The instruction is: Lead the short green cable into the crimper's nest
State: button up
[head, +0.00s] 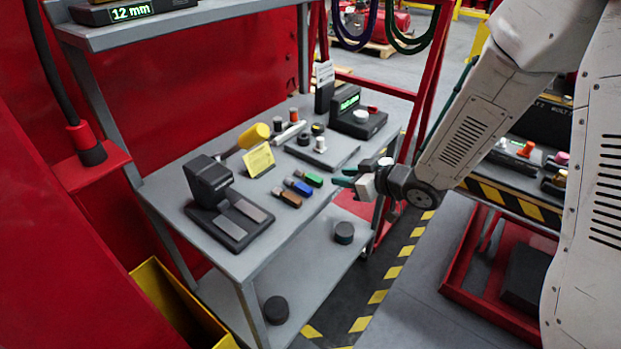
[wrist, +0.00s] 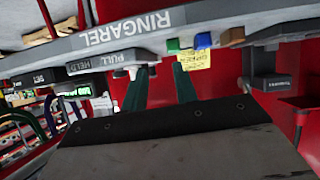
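A short green piece (head: 314,179), which I take for the green cable, lies near the bench's front edge, beside a blue one (head: 299,187) and a brown one (head: 288,199). The green end also shows at the bench edge in the wrist view (wrist: 173,45). A black machine with two grey pads (head: 225,200), apparently the crimper, stands at the bench's left end; I cannot make out its nest. My gripper (head: 345,177) is off the bench's front edge, right of the green piece and apart from it. In the wrist view its fingers (wrist: 160,68) are spread and empty.
A plate with a white knob (head: 320,152), labelled PULL HELD in the wrist view, lies behind the pieces. A yellow card (head: 258,159) and yellow-headed hammer (head: 254,135) stand farther back. A device with a green display (head: 358,115) is at the back right.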

aim_at(312, 176)
jog(key=shift+y, duration=0.7)
jog(key=x, duration=0.3)
jog(key=s+x, duration=0.1)
jog(key=x, duration=0.2)
jog(key=a+x, duration=0.1)
jog(key=x, duration=0.2)
jog(key=shift+s+f, duration=0.1)
jog(key=shift+s, duration=0.1)
grip_shut()
